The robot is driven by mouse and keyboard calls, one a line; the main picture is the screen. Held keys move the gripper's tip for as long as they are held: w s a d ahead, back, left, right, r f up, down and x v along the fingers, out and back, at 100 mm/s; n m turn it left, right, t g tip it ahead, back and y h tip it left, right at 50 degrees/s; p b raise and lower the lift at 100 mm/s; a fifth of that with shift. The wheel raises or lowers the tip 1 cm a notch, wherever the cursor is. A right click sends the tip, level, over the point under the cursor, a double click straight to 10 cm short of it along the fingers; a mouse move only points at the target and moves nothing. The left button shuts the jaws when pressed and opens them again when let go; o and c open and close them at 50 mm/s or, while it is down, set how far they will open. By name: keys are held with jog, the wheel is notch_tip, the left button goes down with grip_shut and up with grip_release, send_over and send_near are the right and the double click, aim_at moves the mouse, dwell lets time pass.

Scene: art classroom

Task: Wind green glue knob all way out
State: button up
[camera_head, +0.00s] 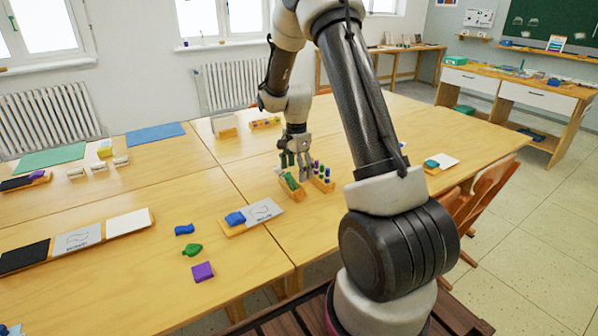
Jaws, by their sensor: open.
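A small wooden holder (294,194) stands on the table in the middle of the picture, with small green pieces (290,180) in it. Just to its right is a second wooden holder (325,186) with several upright dark, purple and green sticks. My gripper (293,166) points down right over the left holder, its fingers open around or just above the green pieces. I cannot tell whether they touch. Which green piece is the glue knob is too small to tell, and the fingers hide part of it.
A card with a blue lump (235,218) lies left of the holders. Loose blue (184,230), green (192,250) and purple (203,271) pieces lie nearer. The table right of the holders is mostly hidden behind my arm.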

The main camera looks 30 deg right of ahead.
jog(key=shift+a, duration=0.95)
grip_shut()
dwell(0.4)
dwell(1.1)
grip_release()
dwell(0.8)
jog(key=shift+r, duration=3)
